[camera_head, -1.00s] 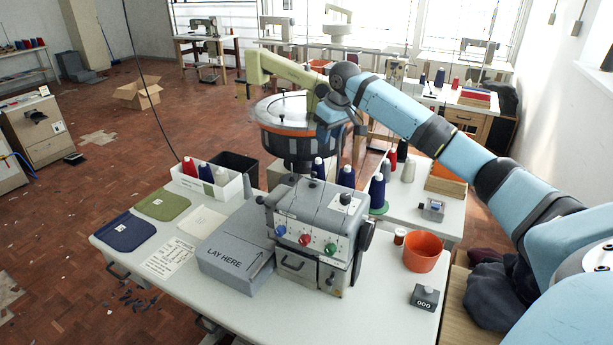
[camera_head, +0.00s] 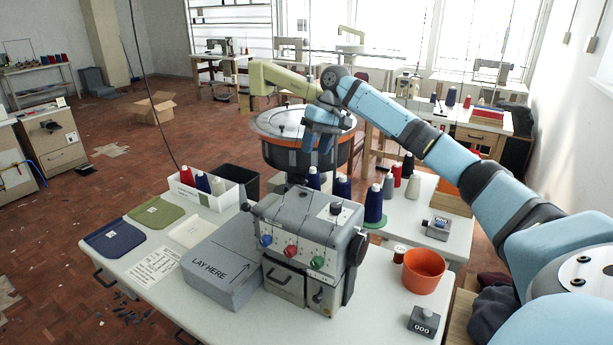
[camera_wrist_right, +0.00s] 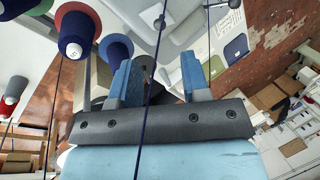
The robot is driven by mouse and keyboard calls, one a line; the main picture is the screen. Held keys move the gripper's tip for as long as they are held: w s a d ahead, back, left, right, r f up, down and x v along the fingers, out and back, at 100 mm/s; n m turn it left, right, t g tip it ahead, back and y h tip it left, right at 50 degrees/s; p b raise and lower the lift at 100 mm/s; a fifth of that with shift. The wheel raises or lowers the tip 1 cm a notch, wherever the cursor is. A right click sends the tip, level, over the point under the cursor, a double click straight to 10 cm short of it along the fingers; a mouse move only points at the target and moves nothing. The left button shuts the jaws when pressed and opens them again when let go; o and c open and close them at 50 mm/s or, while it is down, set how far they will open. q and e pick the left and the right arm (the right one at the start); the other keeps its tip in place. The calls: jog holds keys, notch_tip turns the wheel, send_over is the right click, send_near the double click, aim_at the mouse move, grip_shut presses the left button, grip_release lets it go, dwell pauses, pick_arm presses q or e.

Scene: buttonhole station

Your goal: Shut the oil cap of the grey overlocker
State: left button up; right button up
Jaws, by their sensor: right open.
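The grey overlocker (camera_head: 309,237) stands on the pale table in the head view, with blue, red and green dials on its front. A small black round part (camera_head: 336,208) sits on its top; I cannot tell whether it is the oil cap or how far it is shut. My right gripper (camera_head: 320,140) is behind and above the overlocker, fingers hanging down, apart from it. In the right wrist view, its two blue fingers (camera_wrist_right: 155,85) are spread, with nothing held between them. My left gripper is not in view.
Several thread cones, such as a dark blue one (camera_head: 374,201), stand behind the overlocker. A grey "LAY HERE" block (camera_head: 222,272) lies to its left. An orange bucket (camera_head: 424,270) and a counter box (camera_head: 423,321) are at right. A round machine (camera_head: 278,152) stands behind.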

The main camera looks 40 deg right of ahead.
jog(key=x, duration=0.8)
jog(key=shift+f, duration=0.1)
jog(key=shift+c, duration=0.2)
